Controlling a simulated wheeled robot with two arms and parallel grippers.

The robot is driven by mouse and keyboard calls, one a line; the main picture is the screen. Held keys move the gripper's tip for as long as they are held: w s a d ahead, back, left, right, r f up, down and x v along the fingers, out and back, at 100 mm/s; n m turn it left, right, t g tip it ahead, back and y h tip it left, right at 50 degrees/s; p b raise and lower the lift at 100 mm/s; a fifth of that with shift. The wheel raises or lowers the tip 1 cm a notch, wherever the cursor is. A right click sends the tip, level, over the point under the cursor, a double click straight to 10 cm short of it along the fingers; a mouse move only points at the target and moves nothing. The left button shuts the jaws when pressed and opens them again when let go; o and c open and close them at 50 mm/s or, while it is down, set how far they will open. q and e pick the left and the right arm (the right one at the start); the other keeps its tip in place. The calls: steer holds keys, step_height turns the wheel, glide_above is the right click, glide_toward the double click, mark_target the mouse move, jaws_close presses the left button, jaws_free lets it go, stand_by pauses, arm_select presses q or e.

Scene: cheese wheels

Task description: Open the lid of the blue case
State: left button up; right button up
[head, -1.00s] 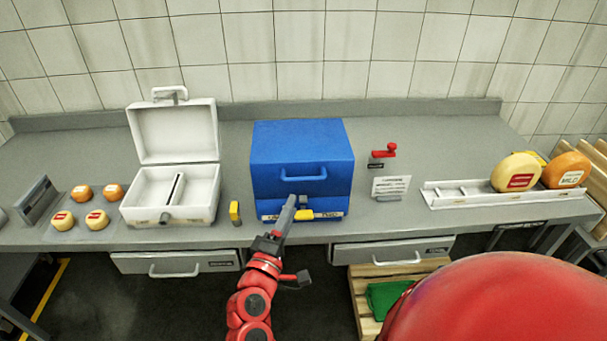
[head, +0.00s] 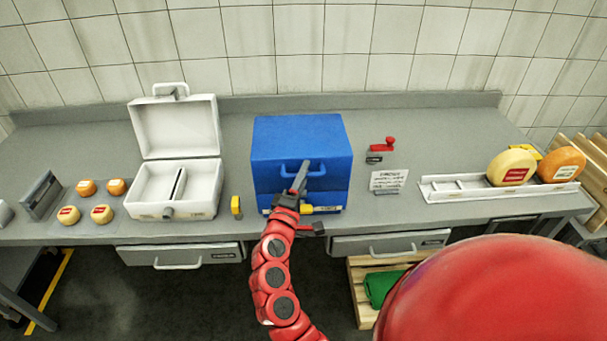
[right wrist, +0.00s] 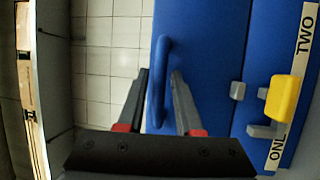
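The blue case (head: 300,138) stands on the bench with its lid down. A blue handle (head: 317,173) is on its front. A yellow latch (head: 307,210) sits below, near the case's label; the latch also shows in the right wrist view (right wrist: 283,97). My right gripper (head: 303,166) is at the handle. In the right wrist view its two fingers (right wrist: 160,98) are apart, with the handle (right wrist: 162,65) between them. I cannot tell whether either finger touches the handle. My left gripper is not in view.
A white case (head: 180,133) stands open at left, with several small cheeses (head: 88,187) beyond it. A yellow block (head: 236,205) sits between the cases. A red-handled device (head: 383,145) and a sign (head: 388,180) are right of the blue case. A rail (head: 455,192) holds cheese wheels (head: 512,168).

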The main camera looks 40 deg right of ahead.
jaws_close()
stand_by(1.2)
